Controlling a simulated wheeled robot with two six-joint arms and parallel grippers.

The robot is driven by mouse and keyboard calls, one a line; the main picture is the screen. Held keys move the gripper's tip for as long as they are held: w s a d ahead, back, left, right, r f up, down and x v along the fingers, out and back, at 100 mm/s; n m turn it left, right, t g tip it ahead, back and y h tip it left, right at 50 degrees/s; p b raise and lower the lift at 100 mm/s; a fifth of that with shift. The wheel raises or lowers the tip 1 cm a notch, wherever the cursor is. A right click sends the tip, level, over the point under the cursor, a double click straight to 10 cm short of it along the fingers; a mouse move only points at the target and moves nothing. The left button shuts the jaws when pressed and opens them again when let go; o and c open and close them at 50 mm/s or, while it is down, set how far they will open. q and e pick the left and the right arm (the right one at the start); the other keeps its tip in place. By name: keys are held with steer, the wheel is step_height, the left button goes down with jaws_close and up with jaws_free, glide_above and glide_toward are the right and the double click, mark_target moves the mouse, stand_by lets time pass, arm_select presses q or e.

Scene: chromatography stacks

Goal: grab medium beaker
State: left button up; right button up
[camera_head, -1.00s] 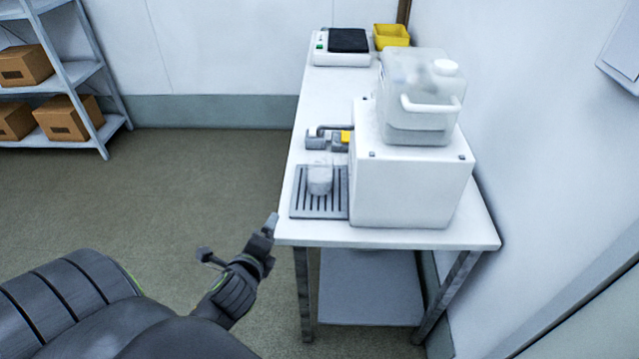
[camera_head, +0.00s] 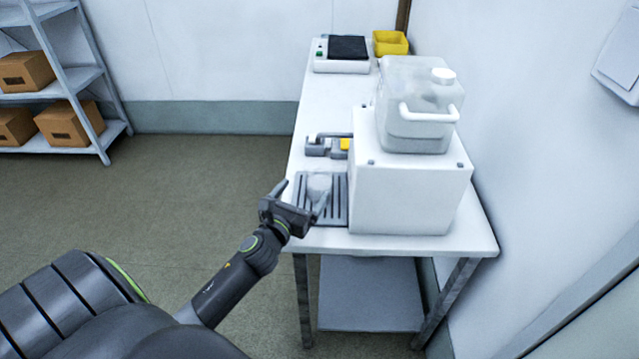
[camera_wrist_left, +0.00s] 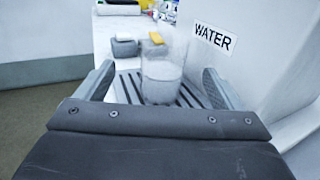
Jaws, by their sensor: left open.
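The medium beaker (camera_head: 319,185) is clear and stands upright on the grey slotted drip tray (camera_head: 338,212), at the left of the white box. In the left wrist view the beaker (camera_wrist_left: 161,82) holds something whitish and sits ahead, between the spread fingers. My left gripper (camera_head: 301,194) is open at the near left side of the tray, with one finger on each side of the beaker in the picture. I cannot tell whether a finger touches it. My right gripper is not in view.
The white box (camera_head: 410,190), marked WATER in the left wrist view, stands right of the tray with a clear jug (camera_head: 418,105) on top. A scale (camera_head: 341,55) and yellow bin (camera_head: 390,43) are farther back.

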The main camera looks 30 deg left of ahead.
mark_target(311, 182)
arm_select(q)
steer(key=w, duration=0.5)
steer(key=shift+w+a, duration=0.15)
steer(key=shift+a, duration=0.25)
steer(key=w, duration=0.3)
steer(key=w+b, duration=0.1)
steer(key=w, duration=0.1)
steer(key=shift+a+f, duration=0.1)
steer(key=shift+f, duration=0.2)
steer(key=shift+r, duration=0.1)
steer(key=c, duration=1.3)
steer(key=shift+r, duration=0.1)
